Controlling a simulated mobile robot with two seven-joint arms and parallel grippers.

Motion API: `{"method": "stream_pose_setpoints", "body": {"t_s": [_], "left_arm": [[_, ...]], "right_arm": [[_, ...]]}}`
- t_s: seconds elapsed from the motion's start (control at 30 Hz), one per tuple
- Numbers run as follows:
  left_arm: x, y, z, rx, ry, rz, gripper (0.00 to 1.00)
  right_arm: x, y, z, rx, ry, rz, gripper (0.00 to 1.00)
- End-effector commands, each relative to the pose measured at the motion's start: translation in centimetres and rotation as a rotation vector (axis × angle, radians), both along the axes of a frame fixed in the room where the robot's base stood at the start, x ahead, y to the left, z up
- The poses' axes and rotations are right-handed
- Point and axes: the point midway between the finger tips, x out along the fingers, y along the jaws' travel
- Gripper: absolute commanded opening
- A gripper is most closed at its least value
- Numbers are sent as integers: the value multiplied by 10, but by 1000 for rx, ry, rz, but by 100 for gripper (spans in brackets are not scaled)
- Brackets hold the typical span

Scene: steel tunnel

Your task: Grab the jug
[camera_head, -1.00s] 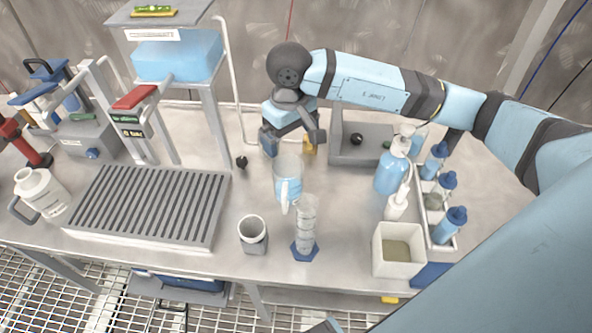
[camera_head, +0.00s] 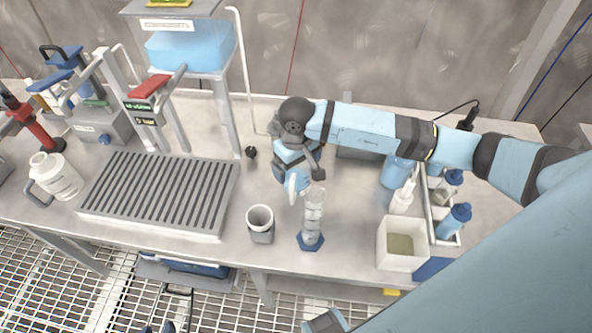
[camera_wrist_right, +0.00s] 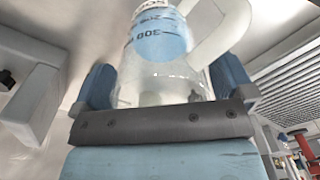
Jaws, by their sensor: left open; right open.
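The jug is clear with a pale handle, blue liquid and a "300" mark. In the head view the jug (camera_head: 293,184) stands on the bench, mostly hidden under my right gripper (camera_head: 298,172). In the right wrist view the jug (camera_wrist_right: 160,45) is between the two blue fingers of the right gripper (camera_wrist_right: 166,84), which is open, one finger on each side. Its handle is toward the upper right; whether the fingers touch it I cannot tell.
A graduated cylinder (camera_head: 312,220) stands close in front of the jug, with a grey-white cup (camera_head: 260,223) to its left. A slatted rack (camera_head: 160,192) lies further left. At right are a square container (camera_head: 402,245) and a pump bottle (camera_head: 402,197).

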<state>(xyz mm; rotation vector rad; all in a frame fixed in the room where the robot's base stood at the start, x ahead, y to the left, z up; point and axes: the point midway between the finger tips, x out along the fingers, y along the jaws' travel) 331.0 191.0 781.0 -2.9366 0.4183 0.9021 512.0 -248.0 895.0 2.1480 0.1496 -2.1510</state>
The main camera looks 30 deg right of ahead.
Motion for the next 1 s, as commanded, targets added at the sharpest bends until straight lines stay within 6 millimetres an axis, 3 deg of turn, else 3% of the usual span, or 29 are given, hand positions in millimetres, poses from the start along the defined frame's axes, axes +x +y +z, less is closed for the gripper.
{"method": "stream_pose_setpoints", "body": {"t_s": [0.3,0.37,0.5,0.53,0.83,1.0], "left_arm": [[0,0,0,1,-1,-1,44],[0,0,-1,1,-1,-1,44],[0,0,-1,1,0,0,44],[0,0,-1,2,-1,0,44],[-1,1,-1,3,0,1,44],[-1,1,-2,3,1,0,44]], "right_arm": [[0,0,-8,0,-2,1,100],[0,0,-8,0,-1,1,88],[0,0,-8,0,-1,0,56],[0,0,-8,0,-1,0,54],[1,0,-5,0,-2,0,54],[1,0,7,1,-4,1,54]]}}
